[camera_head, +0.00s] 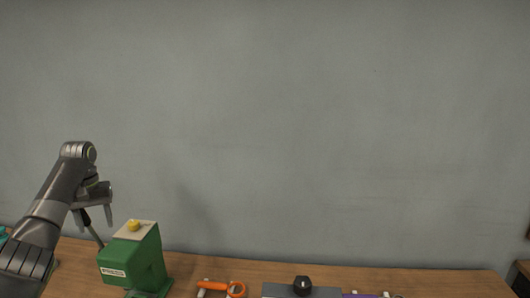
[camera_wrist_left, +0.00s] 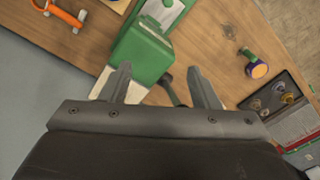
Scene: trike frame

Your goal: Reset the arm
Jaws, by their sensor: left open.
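My left gripper (camera_head: 93,217) is raised above the left part of the wooden table, beside a green machine (camera_head: 148,262). Its fingers point down and stand apart, with nothing between them. In the left wrist view, the open fingers of the left gripper (camera_wrist_left: 163,88) show in front of the green machine (camera_wrist_left: 140,52) and its dark lever (camera_wrist_left: 168,84). I cannot tell from these views whether the fingers touch the machine. My right gripper is not in view.
The wooden table (camera_head: 440,282) runs along a bare grey wall (camera_head: 300,120). An orange-handled tool (camera_head: 215,286) and a dark block with a black knob (camera_head: 302,285) lie right of the machine. A purple-ended part (camera_wrist_left: 256,68) and a grey tray (camera_wrist_left: 280,96) also show.

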